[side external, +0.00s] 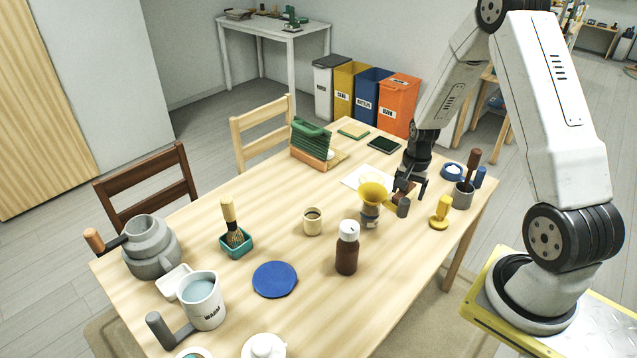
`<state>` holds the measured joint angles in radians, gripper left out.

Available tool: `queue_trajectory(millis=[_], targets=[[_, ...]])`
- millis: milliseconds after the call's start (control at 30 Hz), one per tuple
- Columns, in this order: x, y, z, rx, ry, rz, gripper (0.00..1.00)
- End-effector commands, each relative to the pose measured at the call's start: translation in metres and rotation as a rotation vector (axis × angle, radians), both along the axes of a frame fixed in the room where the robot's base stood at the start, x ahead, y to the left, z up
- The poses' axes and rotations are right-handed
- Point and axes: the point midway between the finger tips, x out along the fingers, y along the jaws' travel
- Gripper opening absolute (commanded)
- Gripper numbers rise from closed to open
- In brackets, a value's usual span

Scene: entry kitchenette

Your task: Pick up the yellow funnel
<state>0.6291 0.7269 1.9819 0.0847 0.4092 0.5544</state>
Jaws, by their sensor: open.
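The yellow funnel (374,193) stands upright, wide mouth up, in the top of a small greyish vessel (370,219) near the middle right of the table. My gripper (410,189) is just to the right of the funnel, pointing down, with its jaws open and apart from the funnel in the picture. A small dark grey cylinder (403,208) stands below the jaws. I cannot tell whether my fingers touch it. The funnel's spout is hidden inside the vessel.
A brown bottle (347,255) with a white cap stands in front of the funnel, and a beige cup (312,222) to its left. A yellow tool (439,214) and a grey pot (463,197) stand to the right. Bare table (400,262) lies in front.

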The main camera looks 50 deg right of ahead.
Motion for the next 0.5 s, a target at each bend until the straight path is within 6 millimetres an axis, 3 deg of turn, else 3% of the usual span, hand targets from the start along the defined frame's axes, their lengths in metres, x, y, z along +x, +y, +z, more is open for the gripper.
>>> queue_trajectory(millis=[233, 500], targets=[[0.000, 0.001, -0.007, 0.001, 0.001, 0.000, 0.85], [0.000, 0.002, -0.033, 0.001, 0.003, 0.000, 0.85]])
